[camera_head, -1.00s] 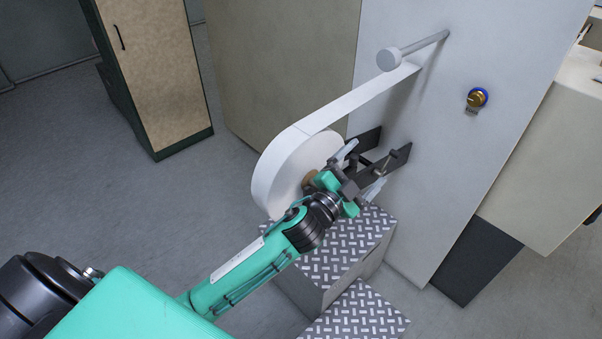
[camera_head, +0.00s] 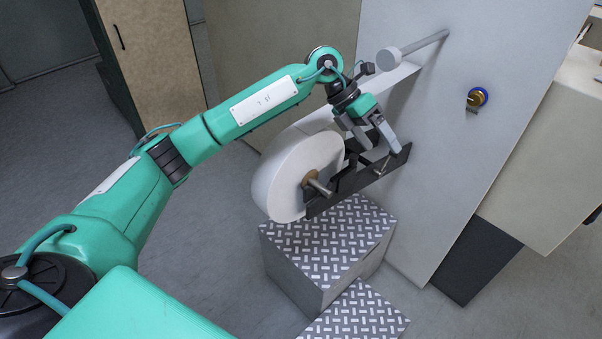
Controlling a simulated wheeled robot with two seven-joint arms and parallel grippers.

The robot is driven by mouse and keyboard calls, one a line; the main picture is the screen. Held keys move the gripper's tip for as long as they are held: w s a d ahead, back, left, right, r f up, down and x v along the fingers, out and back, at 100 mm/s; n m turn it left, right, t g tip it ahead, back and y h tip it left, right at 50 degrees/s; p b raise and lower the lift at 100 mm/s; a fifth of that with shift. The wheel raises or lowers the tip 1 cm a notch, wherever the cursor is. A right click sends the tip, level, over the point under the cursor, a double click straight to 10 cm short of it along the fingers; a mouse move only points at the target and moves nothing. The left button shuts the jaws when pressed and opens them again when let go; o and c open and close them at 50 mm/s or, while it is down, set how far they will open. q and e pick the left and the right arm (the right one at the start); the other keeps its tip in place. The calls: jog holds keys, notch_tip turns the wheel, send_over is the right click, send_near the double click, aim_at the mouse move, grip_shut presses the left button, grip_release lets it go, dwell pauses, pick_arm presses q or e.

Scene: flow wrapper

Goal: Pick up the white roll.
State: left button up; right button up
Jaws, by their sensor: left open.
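The white roll (camera_head: 287,182) sits on a shaft in a dark bracket (camera_head: 345,187) on the side of the pale machine, above a patterned metal step. Its brown core (camera_head: 311,178) faces right. A white web runs from its top up to a grey roller bar (camera_head: 412,48); my left arm covers part of the web. My left gripper (camera_head: 383,150) is open and empty, pointing down just right of the roll, above and close to the bracket. I cannot tell if it touches the bracket. My right gripper is not in view.
The patterned metal steps (camera_head: 325,238) stand below the roll. A wooden-door cabinet (camera_head: 150,60) stands at back left. The grey floor at left is clear.

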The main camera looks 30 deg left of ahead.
pick_arm(q)
jog(key=w+a+r+y, duration=0.2)
jog(key=a+r+y, duration=0.15)
jog(key=a, duration=0.55)
notch_tip(320, 180, up, 4)
jog(key=n+y, duration=0.3)
jog(key=y, duration=0.2)
send_over(301, 130)
jog(key=f, duration=0.2)
jog(key=f+p, duration=0.1)
jog(key=f, duration=0.2)
jog(key=f+p, duration=0.1)
jog(key=f, duration=0.2)
jog(key=shift+a, duration=0.4)
jog(key=shift+d+f+p, duration=0.15)
jog(key=shift+f+p, duration=0.25)
jog(key=shift+p, duration=0.25)
jog(key=f, duration=0.1)
jog(key=f+p, duration=0.2)
jog(key=f, duration=0.1)
jog(key=shift+s+d, duration=0.1)
jog(key=shift+d, duration=0.15)
jog(key=shift+f, duration=0.35)
jog(key=shift+c, duration=0.4)
